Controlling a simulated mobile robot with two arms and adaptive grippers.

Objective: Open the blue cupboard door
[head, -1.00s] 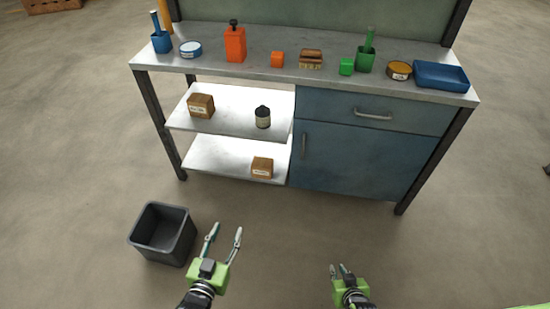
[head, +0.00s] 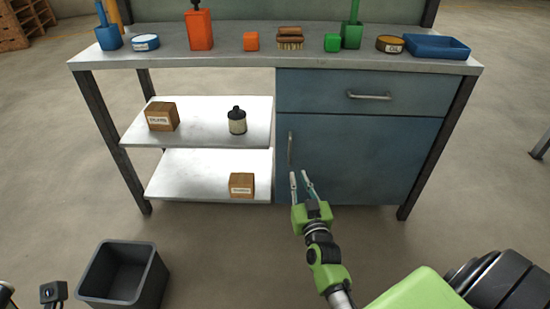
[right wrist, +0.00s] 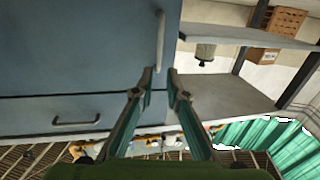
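The blue cupboard door (head: 365,165) is closed, under the drawer at the right of the workbench. Its vertical bar handle (head: 290,148) is near the door's left edge. My right gripper (head: 299,174) is open and empty, in front of the door's lower left, with its tips just below the handle in the picture. In the right wrist view the door (right wrist: 80,45) and its handle (right wrist: 160,40) show beyond the open fingers (right wrist: 160,74). The handle's near end appears between the tips; I cannot tell the gap in depth. My left gripper is not clearly visible.
The drawer (head: 420,95) above has its own handle (head: 369,96). Open shelves (head: 195,175) to the left hold boxes and a bottle. A dark bin (head: 125,275) stands on the floor at front left. Tools and tins crowd the bench top (head: 220,58). The floor before the door is clear.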

